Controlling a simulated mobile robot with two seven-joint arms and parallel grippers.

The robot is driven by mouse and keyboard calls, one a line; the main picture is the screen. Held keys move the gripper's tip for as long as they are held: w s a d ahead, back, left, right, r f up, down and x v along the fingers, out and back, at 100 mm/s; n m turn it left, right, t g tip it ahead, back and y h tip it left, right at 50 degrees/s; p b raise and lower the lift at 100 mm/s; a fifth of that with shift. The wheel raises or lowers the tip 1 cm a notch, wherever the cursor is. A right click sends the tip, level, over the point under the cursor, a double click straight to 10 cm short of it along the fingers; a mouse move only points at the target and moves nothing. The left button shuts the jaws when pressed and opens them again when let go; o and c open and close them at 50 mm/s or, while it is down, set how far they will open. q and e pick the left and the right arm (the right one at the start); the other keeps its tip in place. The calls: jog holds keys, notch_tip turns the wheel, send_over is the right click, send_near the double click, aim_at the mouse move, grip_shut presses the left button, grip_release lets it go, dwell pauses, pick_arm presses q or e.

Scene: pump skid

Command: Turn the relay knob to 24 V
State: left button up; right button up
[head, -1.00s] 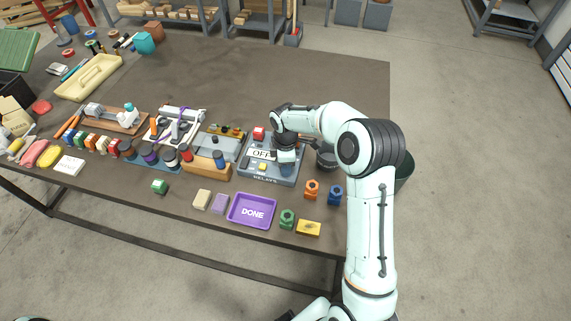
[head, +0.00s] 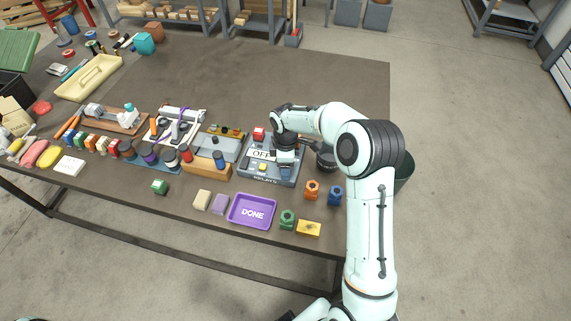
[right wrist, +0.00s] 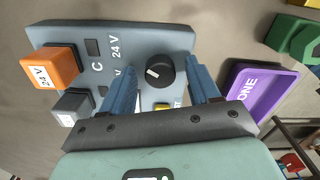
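The relay panel (head: 245,171) is a blue-grey box marked RELAYS on the table. In the right wrist view the panel (right wrist: 180,40) carries a round black relay knob (right wrist: 161,71). The knob's white mark points left, toward lettering partly hidden by a finger. A "24 V" label (right wrist: 115,46) is printed farther left. My right gripper (head: 286,171) is over the panel's right part and hides the knob in the head view. In the wrist view its blue fingers (right wrist: 163,76) are open, one on each side of the knob, with visible gaps. My left gripper is out of view.
A yellow button (right wrist: 162,106) is near the knob. A purple DONE tray (head: 231,216) lies in front. Nuts (head: 311,189) stand to the right.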

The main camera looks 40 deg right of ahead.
notch_tip(320, 180, up, 14)
jog(key=p, duration=0.1)
jog(key=shift+f, duration=0.25)
jog(key=shift+f, duration=0.1)
dwell(0.6)
